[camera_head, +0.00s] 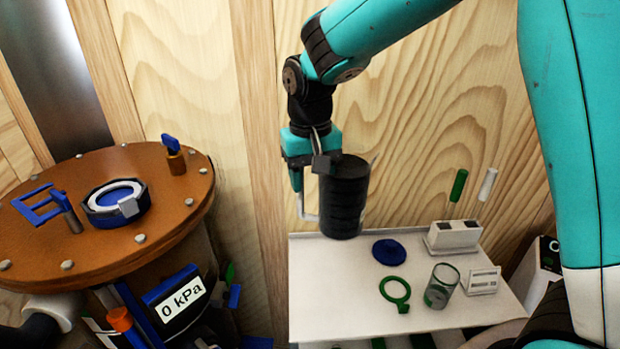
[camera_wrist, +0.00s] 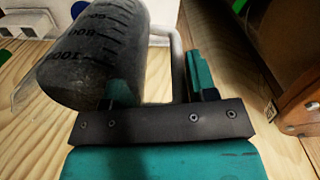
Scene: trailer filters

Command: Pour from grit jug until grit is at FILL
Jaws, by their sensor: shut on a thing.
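The grit jug (camera_head: 343,198) is a dark cylinder held up over the back left of the white table. It looks nearly upright. In the wrist view, the jug (camera_wrist: 92,55) is clear with printed scale marks and dark grit inside. My gripper (camera_head: 310,165) is shut on the jug's handle at its left side. The brown tank (camera_head: 60,235) stands to the left, with a round blue-and-white port (camera_head: 115,203) on its lid. The jug is to the right of this port, well apart from it. I cannot make out a FILL mark.
The white table (camera_head: 330,310) holds a blue disc (camera_head: 389,252), a green ring (camera_head: 395,292), a glass (camera_head: 441,286), a white box (camera_head: 454,237) and a small card (camera_head: 484,282). A blue latch (camera_head: 40,205) and knob (camera_head: 171,148) stick up from the lid. The gauge (camera_head: 183,298) reads 0 kPa.

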